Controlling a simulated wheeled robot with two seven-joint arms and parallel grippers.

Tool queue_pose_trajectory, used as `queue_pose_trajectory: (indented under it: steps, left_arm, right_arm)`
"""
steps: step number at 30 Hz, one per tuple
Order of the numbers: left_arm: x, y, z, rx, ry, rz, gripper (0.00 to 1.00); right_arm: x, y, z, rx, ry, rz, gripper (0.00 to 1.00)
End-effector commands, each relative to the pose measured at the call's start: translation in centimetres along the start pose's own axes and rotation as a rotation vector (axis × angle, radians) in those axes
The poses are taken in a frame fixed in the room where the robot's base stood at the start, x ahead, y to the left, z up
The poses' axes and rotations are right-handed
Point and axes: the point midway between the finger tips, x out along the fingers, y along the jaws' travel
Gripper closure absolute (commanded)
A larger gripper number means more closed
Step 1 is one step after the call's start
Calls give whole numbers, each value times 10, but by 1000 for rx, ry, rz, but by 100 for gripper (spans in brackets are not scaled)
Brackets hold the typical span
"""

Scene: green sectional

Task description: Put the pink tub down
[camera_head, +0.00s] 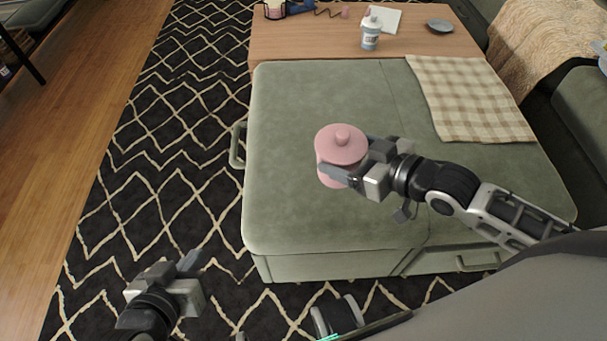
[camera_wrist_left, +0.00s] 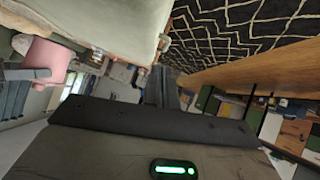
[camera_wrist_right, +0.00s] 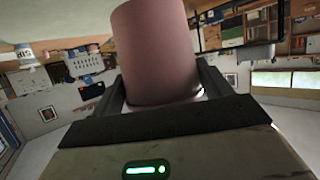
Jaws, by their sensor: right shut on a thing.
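The pink tub (camera_head: 333,172), with a knobbed lid, appears upright over the left-middle part of the green ottoman (camera_head: 300,220). My right gripper (camera_head: 345,172) is shut on the tub, with a finger on each side of its body. The tub (camera_wrist_right: 155,50) also fills the space between the fingers in the right wrist view. In the left wrist view the tub (camera_wrist_left: 46,58) shows beside the ottoman's edge. I cannot tell whether its base touches the cushion. My left gripper (camera_head: 190,262) is empty, its fingers together, over the rug left of the ottoman.
A checkered cloth (camera_head: 470,98) lies on the ottoman's right back part. The ottoman's left, front and back middle areas are clear.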

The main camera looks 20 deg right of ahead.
Motion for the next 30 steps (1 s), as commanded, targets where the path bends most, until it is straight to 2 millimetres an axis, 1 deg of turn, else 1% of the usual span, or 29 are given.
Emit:
queue_pose_trajectory:
  steps: [1, 5, 6, 7, 9, 12, 16, 20, 21, 23, 24, 27, 30]
  left_arm:
    - [8, -1, 8, 0, -11, 5, 100]
    - [20, -1, 19, -1, -40, 18, 100]
    - [21, -1, 19, 1, -27, 22, 100]
    - [21, 0, 18, 3, -13, 25, 100]
    - [20, 2, 13, 6, 18, 31, 100]
    - [18, 5, 8, 9, 49, 39, 100]
    - [16, 7, 3, 10, 73, 44, 100]
    - [18, 8, 5, 8, 83, 46, 100]
    - [19, 8, 5, 7, 89, 48, 100]
    - [20, 8, 5, 6, 107, 51, 100]
    - [19, 9, 3, 8, 122, 54, 100]
    - [14, 11, -5, 19, 158, 63, 100]
    - [10, 13, -11, 23, 173, 67, 100]
  right_arm:
    - [17, -2, 1, 2, 11, 2, 46]
    - [52, -9, 2, 2, 9, 0, 46]
    - [60, -10, 11, 1, 4, 1, 46]
    - [67, -11, 16, 2, 3, 1, 46]
    - [80, -13, 23, 1, 3, 1, 46]
    - [94, -16, 30, 0, 2, 1, 46]
    - [101, -17, 34, 0, 1, 1, 46]
    - [110, -18, 38, -1, 2, 1, 46]
    - [115, -19, 42, -1, 2, 1, 46]
    - [118, -19, 53, -1, -2, 1, 46]
    - [120, -19, 60, 0, -2, 1, 46]
    - [124, -19, 68, -1, -1, 1, 46]
    - [124, -19, 67, -2, 2, 1, 46]
